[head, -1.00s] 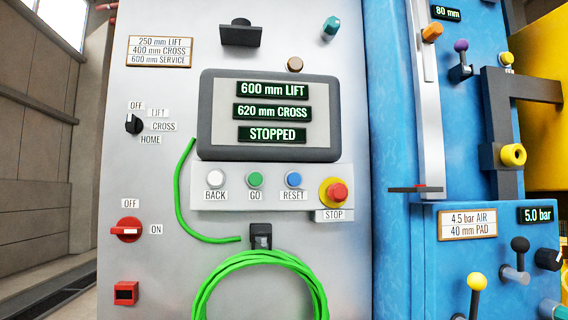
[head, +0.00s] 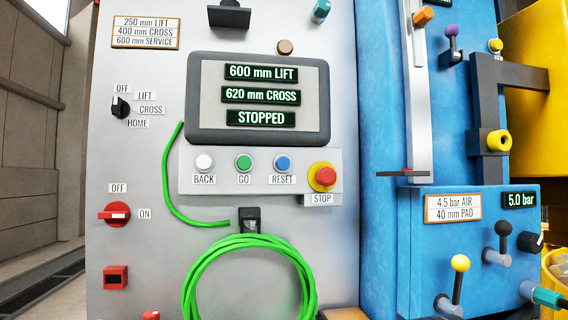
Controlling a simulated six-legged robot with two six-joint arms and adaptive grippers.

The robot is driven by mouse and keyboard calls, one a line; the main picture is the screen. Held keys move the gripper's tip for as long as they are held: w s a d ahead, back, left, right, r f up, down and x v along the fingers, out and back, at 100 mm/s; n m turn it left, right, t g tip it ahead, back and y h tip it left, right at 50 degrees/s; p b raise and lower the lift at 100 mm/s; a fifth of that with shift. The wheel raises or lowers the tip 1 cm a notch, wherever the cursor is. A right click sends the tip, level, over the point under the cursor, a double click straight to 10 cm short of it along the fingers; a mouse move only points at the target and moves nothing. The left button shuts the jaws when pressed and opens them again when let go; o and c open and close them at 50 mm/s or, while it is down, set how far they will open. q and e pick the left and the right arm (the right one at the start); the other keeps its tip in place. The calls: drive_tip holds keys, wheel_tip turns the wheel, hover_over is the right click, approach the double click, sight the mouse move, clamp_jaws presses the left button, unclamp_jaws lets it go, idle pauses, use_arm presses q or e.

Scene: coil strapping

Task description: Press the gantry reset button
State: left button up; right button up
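The blue RESET button (head: 282,163) sits on the light button strip (head: 262,184) below the display, in the head view. To its left are the green GO button (head: 243,162) and the white BACK button (head: 204,162). To its right is the red STOP button (head: 325,176) on a yellow base. The display (head: 258,98) reads 600 mm LIFT, 620 mm CROSS and STOPPED. Neither of my grippers is in view, and nothing covers the RESET button.
A green cable coil (head: 250,240) hangs from a dark hook below the strip. A rotary selector (head: 121,107) and a red switch (head: 116,214) are on the left. A blue machine (head: 385,120) with levers and a yellow knob (head: 498,141) stands at the right.

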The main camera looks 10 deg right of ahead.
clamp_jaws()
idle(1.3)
